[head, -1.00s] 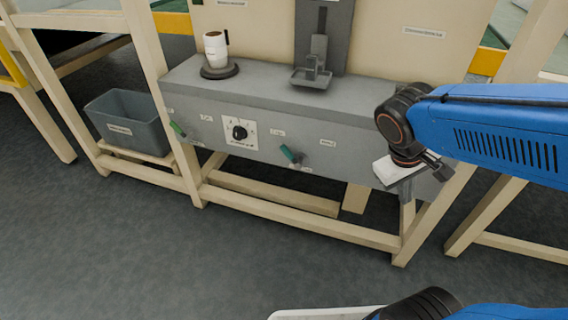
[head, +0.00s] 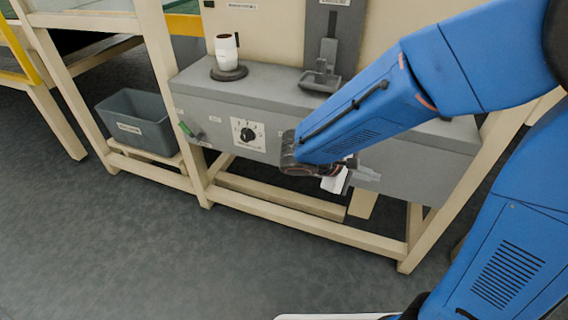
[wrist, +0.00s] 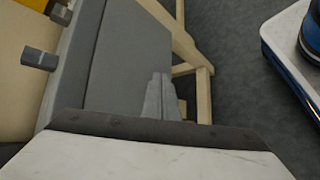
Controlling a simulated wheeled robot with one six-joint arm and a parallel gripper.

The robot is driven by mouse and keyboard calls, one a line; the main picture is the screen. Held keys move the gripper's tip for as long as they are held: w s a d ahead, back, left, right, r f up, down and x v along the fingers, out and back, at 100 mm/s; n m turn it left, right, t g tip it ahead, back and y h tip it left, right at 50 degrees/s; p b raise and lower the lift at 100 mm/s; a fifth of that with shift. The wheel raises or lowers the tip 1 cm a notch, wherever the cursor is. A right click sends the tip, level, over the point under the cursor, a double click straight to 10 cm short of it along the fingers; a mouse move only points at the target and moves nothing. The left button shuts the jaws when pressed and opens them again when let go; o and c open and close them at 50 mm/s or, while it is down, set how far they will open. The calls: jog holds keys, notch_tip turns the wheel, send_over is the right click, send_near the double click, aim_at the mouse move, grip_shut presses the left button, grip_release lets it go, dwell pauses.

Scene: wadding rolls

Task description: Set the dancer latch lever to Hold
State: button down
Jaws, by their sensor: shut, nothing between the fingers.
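The grey cabinet (head: 228,108) carries a green-handled lever (head: 187,129) at the left of its front, tilted, with a small label near it. A second, teal-handled lever on the cabinet front is now hidden behind my arm. The labels are too small to read, so I cannot tell which lever is the dancer latch. My gripper (head: 366,175) is in front of the cabinet's right half, shut and empty. In the wrist view my gripper (wrist: 160,98) points along the grey cabinet face (wrist: 118,58); no lever handle shows there for certain.
A dial plate (head: 248,134) with a black knob is on the cabinet front. A white spool (head: 227,52) and a grey bracket (head: 322,78) stand on top. A grey bin (head: 138,122) sits at the left. Wooden frame posts (head: 172,100) flank the cabinet. Floor in front is clear.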

jog(key=w+a+f+n+t+y, duration=0.1)
jog(key=a+f+n+t, duration=0.2)
jog(key=a, duration=0.7)
jog(key=w+a+f+n+t+y, duration=0.1)
jog(key=a+f+n+t, duration=0.3)
jog(key=a, duration=0.6)
jog(key=w+a+f+n+t+y, duration=0.2)
jog(key=a+n+t, duration=0.3)
jog(key=a, duration=0.5)
jog(key=shift+a+f+t, duration=0.3)
jog(key=shift+f+t, duration=0.4)
jog(key=shift+f, duration=0.2)
jog(key=shift+w, duration=0.15)
jog(key=w+d+r, duration=0.3)
jog(key=w+d, duration=0.4)
jog(key=w, duration=0.1)
jog(key=shift+w, duration=0.4)
jog(key=shift+a, duration=0.15)
